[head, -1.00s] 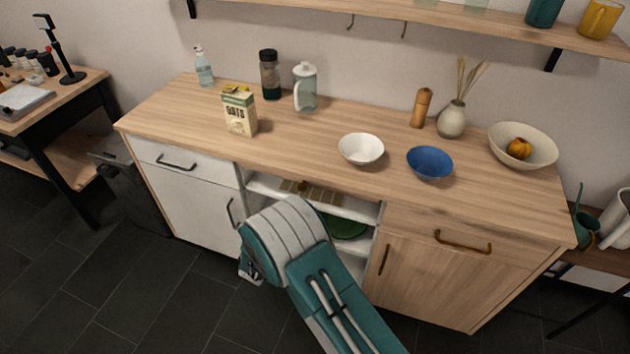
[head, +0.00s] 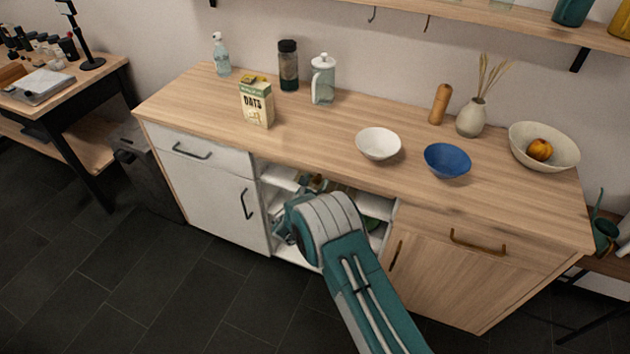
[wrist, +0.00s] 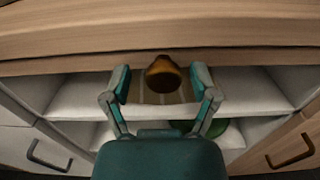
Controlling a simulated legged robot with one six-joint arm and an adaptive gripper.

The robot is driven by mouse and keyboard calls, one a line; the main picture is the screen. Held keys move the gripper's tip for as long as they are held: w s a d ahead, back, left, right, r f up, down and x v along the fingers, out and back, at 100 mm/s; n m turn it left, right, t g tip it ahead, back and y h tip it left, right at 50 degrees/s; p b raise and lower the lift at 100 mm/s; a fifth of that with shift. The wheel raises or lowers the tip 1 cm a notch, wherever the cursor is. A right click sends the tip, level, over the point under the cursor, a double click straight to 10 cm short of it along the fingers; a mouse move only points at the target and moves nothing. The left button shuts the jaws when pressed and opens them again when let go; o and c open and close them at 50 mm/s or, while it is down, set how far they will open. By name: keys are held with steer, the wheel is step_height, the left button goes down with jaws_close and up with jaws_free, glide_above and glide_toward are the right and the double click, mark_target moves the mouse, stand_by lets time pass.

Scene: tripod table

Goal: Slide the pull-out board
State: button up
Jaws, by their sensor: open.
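The pull-out board (wrist: 150,98) is a light slatted wooden panel on the upper shelf of the open middle bay, below the worktop. A brass-brown knob (wrist: 165,75) stands at it, centred in the wrist view. My gripper (wrist: 161,80) is open, with one finger on each side of the knob in the picture. Gaps show between the fingers and the knob; I cannot tell how far the knob lies beyond the fingertips. In the head view my arm hides most of the board and the gripper.
The bay has white shelves (wrist: 255,103) and a green dish (wrist: 213,128) lower down. A white drawer front (head: 188,149) is on the left and a wooden door (head: 455,285) on the right. A white bowl (head: 379,146) and blue bowl (head: 447,161) stand on the worktop (head: 310,125) above.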

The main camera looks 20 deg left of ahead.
steer(key=shift+d+r, duration=0.1)
steer(key=shift+d, duration=0.15)
steer(key=shift+a, duration=0.15)
jaws_close()
steer(key=shift+s, duration=0.1)
steer(key=s+a, duration=0.2)
steer(key=s, duration=2.3)
steer(key=shift+s, duration=0.15)
steer(key=shift+a, duration=0.1)
jaws_free()
